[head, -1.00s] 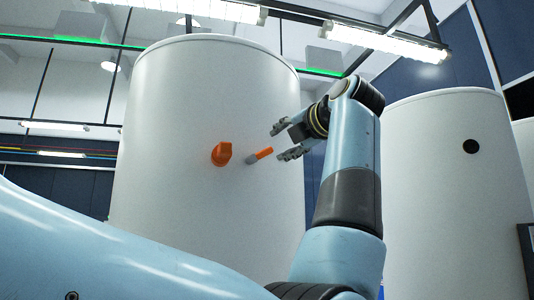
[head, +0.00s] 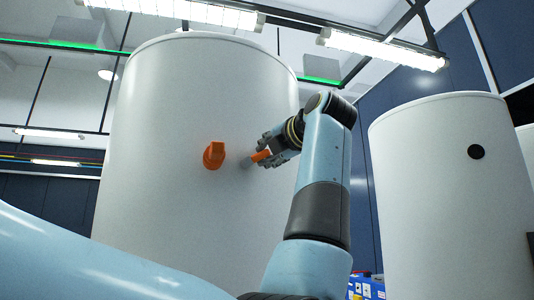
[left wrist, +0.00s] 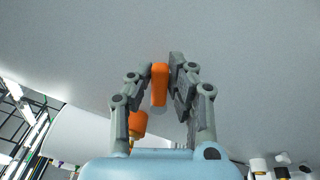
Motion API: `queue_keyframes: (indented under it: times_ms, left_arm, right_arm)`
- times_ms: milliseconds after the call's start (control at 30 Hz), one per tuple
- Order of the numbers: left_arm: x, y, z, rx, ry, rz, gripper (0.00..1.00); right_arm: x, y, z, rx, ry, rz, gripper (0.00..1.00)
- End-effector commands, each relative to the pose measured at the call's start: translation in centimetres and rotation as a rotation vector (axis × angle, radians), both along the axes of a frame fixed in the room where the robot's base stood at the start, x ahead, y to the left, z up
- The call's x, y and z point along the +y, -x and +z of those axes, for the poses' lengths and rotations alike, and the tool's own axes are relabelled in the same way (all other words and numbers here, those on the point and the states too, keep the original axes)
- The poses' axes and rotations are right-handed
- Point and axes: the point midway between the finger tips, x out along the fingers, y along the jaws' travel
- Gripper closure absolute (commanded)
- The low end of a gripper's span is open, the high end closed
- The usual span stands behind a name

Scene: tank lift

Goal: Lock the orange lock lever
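A small orange lever (head: 261,155) with a grey end (head: 246,163) sticks out from the side of the large white tank (head: 160,110). My left gripper (head: 268,151) is at this lever, with its fingers around the orange part. In the left wrist view the lever (left wrist: 160,82) lies between the two fingers, very close to both. I cannot tell whether they press on it. A larger orange knob (head: 214,155) sits on the tank to the left of the lever; it also shows in the left wrist view (left wrist: 138,124). My right gripper is out of view.
A second white tank (head: 445,215) with a dark round hole (head: 476,152) stands to the right. Blue boxes (head: 366,287) are low between the tanks. The tank wall around the lever and knob is otherwise bare.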

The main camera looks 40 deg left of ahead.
Motion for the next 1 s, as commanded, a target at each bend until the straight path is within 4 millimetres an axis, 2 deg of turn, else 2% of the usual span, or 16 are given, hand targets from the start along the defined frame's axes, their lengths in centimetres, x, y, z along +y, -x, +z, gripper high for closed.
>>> queue_keyframes:
  times_ms: [233, 433, 733, 767, 800, 933, 1000]
  left_arm:
    - [0.0, -0.1, -0.1, 0.011, -0.005, -0.001, 1.00]
    - [-0.2, -0.4, -0.6, 0.162, -0.082, 0.000, 1.00]
    - [-0.2, -0.4, -1.0, 0.190, -0.098, 0.000, 1.00]
    - [-0.2, -0.4, -1.0, 0.190, -0.098, 0.000, 0.82]
    - [-0.2, -0.4, -1.0, 0.190, -0.098, 0.000, 0.77]
    - [-0.2, -0.4, -1.0, 0.190, -0.097, 0.000, 0.60]
    - [-0.2, -0.4, -1.0, 0.188, -0.097, 0.000, 0.60]
  right_arm:
    - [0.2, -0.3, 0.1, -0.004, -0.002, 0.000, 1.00]
    - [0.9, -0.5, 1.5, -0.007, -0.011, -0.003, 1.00]
    - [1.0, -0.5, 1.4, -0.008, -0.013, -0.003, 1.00]
    - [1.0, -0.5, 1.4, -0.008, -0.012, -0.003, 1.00]
    - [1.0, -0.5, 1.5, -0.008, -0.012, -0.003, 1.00]
    - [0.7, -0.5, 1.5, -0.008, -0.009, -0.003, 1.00]
    - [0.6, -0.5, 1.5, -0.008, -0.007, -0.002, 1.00]
